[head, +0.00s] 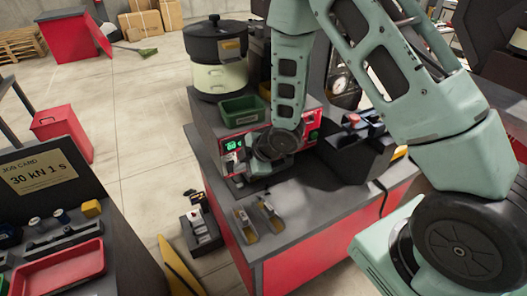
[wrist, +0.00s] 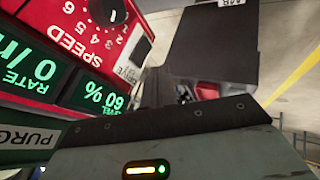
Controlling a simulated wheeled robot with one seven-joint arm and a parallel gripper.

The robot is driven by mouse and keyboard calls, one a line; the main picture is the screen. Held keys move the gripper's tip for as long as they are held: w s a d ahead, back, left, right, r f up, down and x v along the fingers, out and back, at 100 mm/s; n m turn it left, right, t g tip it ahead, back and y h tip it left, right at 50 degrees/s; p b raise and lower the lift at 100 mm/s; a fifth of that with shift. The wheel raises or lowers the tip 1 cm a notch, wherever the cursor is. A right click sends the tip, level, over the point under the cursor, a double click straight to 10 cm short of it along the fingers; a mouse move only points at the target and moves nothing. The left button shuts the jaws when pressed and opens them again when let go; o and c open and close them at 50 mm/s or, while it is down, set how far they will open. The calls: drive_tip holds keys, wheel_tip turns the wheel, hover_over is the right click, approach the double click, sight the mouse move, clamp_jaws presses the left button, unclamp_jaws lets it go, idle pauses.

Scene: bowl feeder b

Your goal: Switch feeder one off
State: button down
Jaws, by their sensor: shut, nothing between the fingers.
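The feeder's red control panel (wrist: 95,30) fills the upper left of the wrist view. It carries a black SPEED dial (wrist: 103,12) and lit green displays (wrist: 98,95) reading RATE 0/m and LEVEL 60 %. A small plate (wrist: 132,68) beside them seems to read DRIVE; any switch by it is hidden behind the fingers. My gripper (wrist: 180,82) is shut and empty close to the panel; contact cannot be told. In the head view my gripper (head: 254,168) is in front of the panel, whose green display (head: 233,144) shows at left, and my wrist covers much of it.
A dark-lidded pot on a pale drum (head: 221,78) and a green bin (head: 241,111) stand on the feeder's housing. Two small scoop-like trays (head: 268,212) lie on the grey bench top. A dark block with a red button (head: 353,120) stands right. A job card (head: 38,175) stands left.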

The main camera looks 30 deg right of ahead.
drive_tip(key=w+r+b+v, duration=0.1)
drive_tip(key=v, duration=0.9)
drive_tip(key=shift+w, duration=0.2)
idle(0.4)
drive_tip(key=s+a+r+m+g+h+b, duration=0.1)
drive_tip(key=s+a+m+g+h+b, duration=0.1)
drive_tip(key=s, duration=1)
drive_tip(key=s+a+r+m+g+h+b, duration=0.1)
drive_tip(key=s+a+m+g+b, duration=0.3)
drive_tip(key=s, duration=0.9)
drive_tip(key=a+m+h+b, duration=0.1)
drive_tip(key=a+m+b, duration=0.1)
drive_tip(key=a, duration=0.2)
drive_tip(key=shift+s+a+m, duration=0.25)
drive_tip(key=shift+s+m, duration=0.1)
drive_tip(key=shift+m, duration=0.05)
